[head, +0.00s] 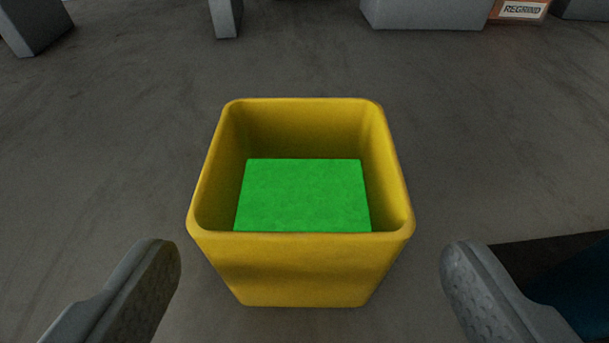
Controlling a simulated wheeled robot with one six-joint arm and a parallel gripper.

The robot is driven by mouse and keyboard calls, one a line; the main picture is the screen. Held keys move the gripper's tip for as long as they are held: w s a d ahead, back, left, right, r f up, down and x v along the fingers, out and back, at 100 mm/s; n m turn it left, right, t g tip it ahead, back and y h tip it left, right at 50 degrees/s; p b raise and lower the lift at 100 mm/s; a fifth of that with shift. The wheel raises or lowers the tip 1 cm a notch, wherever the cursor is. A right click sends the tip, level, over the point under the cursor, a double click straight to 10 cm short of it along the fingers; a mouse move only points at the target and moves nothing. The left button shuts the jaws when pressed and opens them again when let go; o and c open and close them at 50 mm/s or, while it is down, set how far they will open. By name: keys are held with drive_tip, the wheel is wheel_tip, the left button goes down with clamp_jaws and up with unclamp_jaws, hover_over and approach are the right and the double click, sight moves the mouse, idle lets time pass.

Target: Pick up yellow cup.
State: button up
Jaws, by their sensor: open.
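The yellow cup (305,270) stands upright on the grey surface in the middle of the head view. It is square with rounded corners and open at the top. A flat green block or layer (303,195) shows inside it. My gripper (311,278) is open, with one finger to the left of the cup and one to the right. Both fingers are apart from the cup in the picture, with a gap on each side. Nothing is between the fingertips except the cup's near part in the line of sight; I cannot tell the exact depth between them.
Grey blocks (424,12) stand along the far edge, with another at the far left (33,22). An orange-brown box labelled REGRIND (521,10) is at the far right. A dark area lies at the lower right. The grey surface around the cup is clear.

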sight(304, 180)
drive_tip(key=shift+x, duration=2.85)
drive_tip(key=shift+a+f, duration=0.1)
drive_tip(key=shift+a, duration=0.1)
drive_tip(key=c, duration=1.1)
